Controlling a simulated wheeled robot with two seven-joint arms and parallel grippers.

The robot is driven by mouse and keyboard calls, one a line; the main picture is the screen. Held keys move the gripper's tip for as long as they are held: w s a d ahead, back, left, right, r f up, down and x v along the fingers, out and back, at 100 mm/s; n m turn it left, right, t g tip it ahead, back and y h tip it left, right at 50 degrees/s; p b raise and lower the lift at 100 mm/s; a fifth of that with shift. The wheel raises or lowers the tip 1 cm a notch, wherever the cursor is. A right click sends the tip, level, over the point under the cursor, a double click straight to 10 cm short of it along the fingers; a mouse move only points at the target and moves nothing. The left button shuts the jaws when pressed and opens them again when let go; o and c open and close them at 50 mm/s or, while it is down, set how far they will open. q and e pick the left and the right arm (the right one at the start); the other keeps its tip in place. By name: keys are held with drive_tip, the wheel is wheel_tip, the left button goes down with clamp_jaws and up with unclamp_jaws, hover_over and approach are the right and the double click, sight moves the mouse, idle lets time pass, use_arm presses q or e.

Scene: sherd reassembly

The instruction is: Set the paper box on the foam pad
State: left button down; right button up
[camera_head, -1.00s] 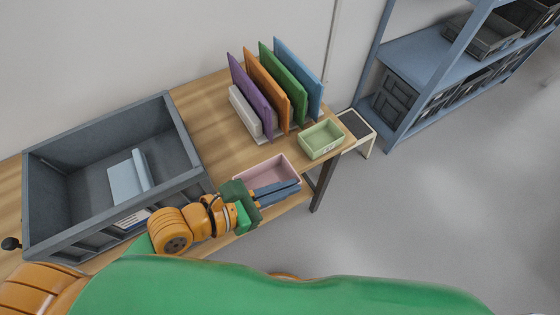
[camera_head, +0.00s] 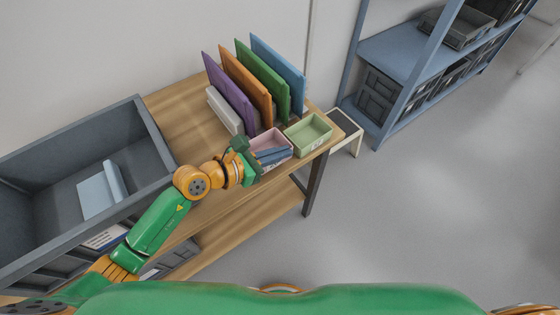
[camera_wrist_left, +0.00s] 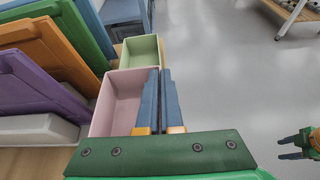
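Two open boxes stand at the table's right end: a pink box (camera_head: 277,138) and a pale green box (camera_head: 309,131). Nothing shows which is the paper box. A dark pad (camera_head: 344,122) tops a small pale stand beyond the table end; it may be the foam pad. My left gripper (camera_head: 271,154) is at the pink box, its blue fingers over the near side. In the left wrist view, the fingers (camera_wrist_left: 163,100) lie close together along the right wall of the pink box (camera_wrist_left: 117,101); whether they grip it is unclear. My right gripper (camera_wrist_left: 300,145) shows small at right.
Purple, orange, green and blue upright panels (camera_head: 268,82) stand behind the boxes, with a white block (camera_head: 225,110) at their left. A large grey crate (camera_head: 150,130) with a light blue item fills the table's left. A blue shelf (camera_head: 392,58) stands beyond; floor at right is clear.

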use_arm(q)
drive_tip(key=f, duration=0.3)
drive_tip(key=shift+w+f, duration=0.3)
drive_tip(key=shift+w, duration=0.1)
drive_tip(key=shift+s+f+b, duration=0.1)
drive_tip(key=shift+b, duration=0.2)
drive_tip(key=c, duration=1.1)
unclamp_jaws()
drive_tip(key=shift+f, duration=0.15)
drive_tip(key=v, duration=0.8)
drive_tip(key=shift+r, duration=0.45)
wheel_tip(320, 180, up, 7)
drive_tip(key=shift+d+r+p, duration=0.1)
drive_tip(key=shift+d+p, duration=0.05)
drive_tip(key=shift+p, duration=0.9)
